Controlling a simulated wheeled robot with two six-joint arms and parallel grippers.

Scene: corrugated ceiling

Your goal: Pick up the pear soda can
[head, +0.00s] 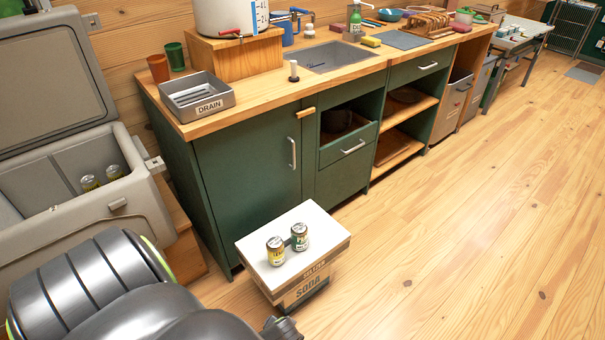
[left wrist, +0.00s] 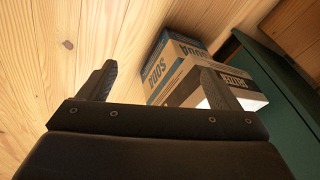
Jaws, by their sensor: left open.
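Two small soda cans stand upright on the white top of a stacked carton (head: 318,222) marked SODA. One can has a yellow label (head: 275,251), the other a green label (head: 299,237); the fruit on each is too small to read. Two more cans (head: 90,182) (head: 114,172) sit inside the open cooler. My left gripper (left wrist: 160,85) is open and empty in the left wrist view, with the carton (left wrist: 190,70) beyond its fingers. In the head view part of it (head: 281,328) shows at the bottom edge, in front of the carton. My right gripper is not in view.
The open cooler (head: 60,225) stands at the left. A green cabinet (head: 245,160) with a wooden counter runs behind the carton, bearing a grey DRAIN tray (head: 197,97) and cups. The wooden floor (head: 450,220) at the right is clear.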

